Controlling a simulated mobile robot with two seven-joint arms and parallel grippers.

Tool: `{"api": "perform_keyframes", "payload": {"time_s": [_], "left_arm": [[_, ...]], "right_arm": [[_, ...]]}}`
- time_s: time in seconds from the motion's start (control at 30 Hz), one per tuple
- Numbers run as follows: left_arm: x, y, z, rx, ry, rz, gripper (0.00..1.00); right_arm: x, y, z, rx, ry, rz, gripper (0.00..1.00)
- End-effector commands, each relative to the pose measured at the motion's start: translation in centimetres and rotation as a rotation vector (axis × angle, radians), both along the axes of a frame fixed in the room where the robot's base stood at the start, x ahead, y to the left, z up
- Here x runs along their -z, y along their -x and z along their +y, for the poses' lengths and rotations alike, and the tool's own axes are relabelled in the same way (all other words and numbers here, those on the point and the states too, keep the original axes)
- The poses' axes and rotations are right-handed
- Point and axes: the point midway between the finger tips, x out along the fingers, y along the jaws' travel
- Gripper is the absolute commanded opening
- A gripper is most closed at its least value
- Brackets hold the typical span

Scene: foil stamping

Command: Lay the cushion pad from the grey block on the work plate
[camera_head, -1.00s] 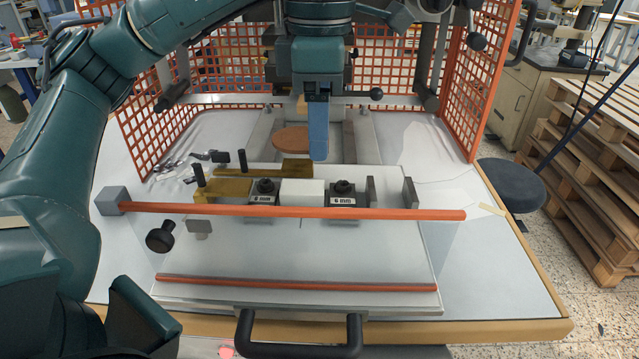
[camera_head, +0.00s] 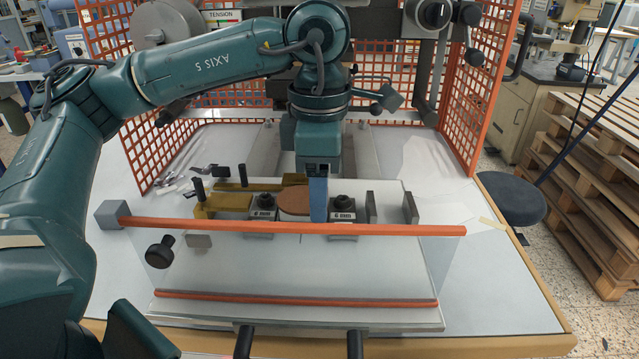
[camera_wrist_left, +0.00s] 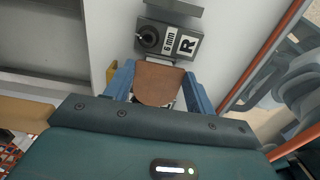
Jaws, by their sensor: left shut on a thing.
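The cushion pad is a flat brown piece with a rounded end (camera_head: 294,203). In the left wrist view the pad (camera_wrist_left: 157,84) lies between two blue fingers. My left gripper (camera_head: 318,208) points down and is shut on the pad. The pad is between two dark blocks labelled 6 mm, the left block (camera_head: 262,213) and the right block (camera_head: 342,215). It covers most of the pale block between them; I cannot tell whether it touches that block. I cannot tell for sure which surface is the work plate. My right gripper is not in view.
An orange bar (camera_head: 400,229) runs across in front of the blocks, above a clear panel. Brass pieces (camera_head: 230,203) stand left of the blocks, upright grey plates (camera_head: 410,208) to the right. Orange mesh guards (camera_head: 478,90) flank the press. The white table at right is mostly free.

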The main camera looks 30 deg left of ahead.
Motion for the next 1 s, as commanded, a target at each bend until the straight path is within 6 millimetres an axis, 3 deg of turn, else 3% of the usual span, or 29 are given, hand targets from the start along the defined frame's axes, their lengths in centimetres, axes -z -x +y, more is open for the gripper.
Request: {"api": "perform_keyframes", "payload": {"time_s": [0.03,0.07,0.3,0.67,0.77,1.0], "left_arm": [[0.4,0.0,0.0,0.0,0.001,0.001,0.31],[0.3,0.0,0.0,0.0,0.0,0.0,0.56],[0.2,0.0,0.0,0.0,-0.001,0.001,0.76],[-0.5,0.0,0.0,0.0,-0.001,-0.001,0.77],[-1.9,-0.1,-0.1,0.0,0.0,-0.004,0.77],[-7.3,-0.1,-0.1,0.0,0.002,-0.003,0.77]], "right_arm": [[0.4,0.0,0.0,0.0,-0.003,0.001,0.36],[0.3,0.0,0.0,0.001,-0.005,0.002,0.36],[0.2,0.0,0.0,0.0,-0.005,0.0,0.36],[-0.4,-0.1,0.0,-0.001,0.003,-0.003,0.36],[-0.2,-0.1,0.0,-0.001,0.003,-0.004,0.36],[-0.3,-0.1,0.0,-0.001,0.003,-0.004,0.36]]}}
